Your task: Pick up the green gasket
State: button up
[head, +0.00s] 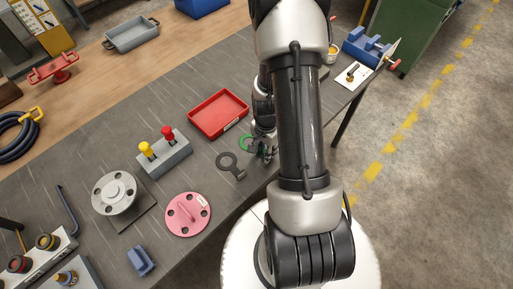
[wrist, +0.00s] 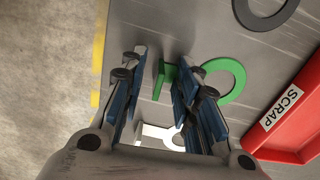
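The green gasket (wrist: 241,82) is a flat ring with a green tab standing up at its left, and it lies on the dark worktop. In the wrist view my gripper (wrist: 160,75) is open, and the green tab shows between its two blue-padded fingers. The right finger covers part of the gasket between tab and ring. I cannot tell whether either finger touches the tab. In the head view only part of the green ring (head: 244,142) shows, beside my gripper (head: 268,152), which is partly hidden by my arm.
A red tray marked SCRAP (wrist: 262,128) is close to the ring on the right; it also shows in the head view (head: 192,121). A dark gasket (head: 226,161) lies nearby. A grey block with yellow and red knobs (head: 172,160) and a pink disc (head: 178,226) stand farther left.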

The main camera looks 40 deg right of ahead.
jog(key=shift+f, duration=0.45)
grip_shut()
jog(key=shift+r, duration=0.1)
